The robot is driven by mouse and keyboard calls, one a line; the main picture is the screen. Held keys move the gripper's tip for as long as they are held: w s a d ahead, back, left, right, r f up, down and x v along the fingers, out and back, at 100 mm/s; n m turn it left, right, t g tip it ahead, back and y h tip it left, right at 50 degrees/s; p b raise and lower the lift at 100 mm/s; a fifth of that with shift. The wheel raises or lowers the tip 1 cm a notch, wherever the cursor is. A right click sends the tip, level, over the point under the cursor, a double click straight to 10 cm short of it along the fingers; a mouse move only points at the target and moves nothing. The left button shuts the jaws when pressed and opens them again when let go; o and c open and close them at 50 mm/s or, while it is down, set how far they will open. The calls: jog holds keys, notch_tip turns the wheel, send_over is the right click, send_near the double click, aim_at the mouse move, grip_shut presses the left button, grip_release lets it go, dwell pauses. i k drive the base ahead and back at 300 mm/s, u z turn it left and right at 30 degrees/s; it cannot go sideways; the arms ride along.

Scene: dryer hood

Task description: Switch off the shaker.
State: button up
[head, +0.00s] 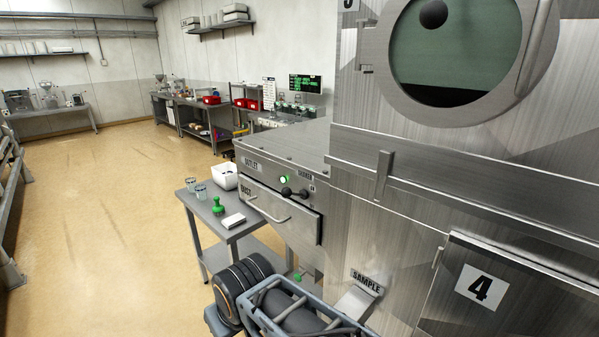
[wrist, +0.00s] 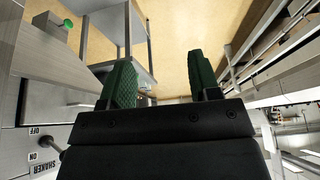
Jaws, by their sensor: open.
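The shaker switch (head: 294,192) is a dark lever with a round knob on the steel front panel, beside a lit green lamp (head: 284,180). The SHAKER label (head: 305,176) is above it, with small ON and OFF marks to its right. I cannot tell clearly which mark the lever points to. In the wrist view the SHAKER, ON and OFF labels (wrist: 40,158) show at lower left, with part of a dark lever (wrist: 66,142) near them. My gripper (wrist: 160,82) has two green fingers, open and empty, apart from the switch. The fingers are not clearly visible in the head view.
A drawer front marked DUST (head: 275,207) with a bar handle is below the switch. A small grey table (head: 232,233) with jars, a green stamp-like object and a white box stands left of it. A SAMPLE chute (head: 357,300) juts out low. The floor at left is clear.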

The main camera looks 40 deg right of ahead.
aim_at(286, 192)
jog(key=z, duration=1.95)
jog(key=k, duration=0.7)
jog(key=z, duration=2.95)
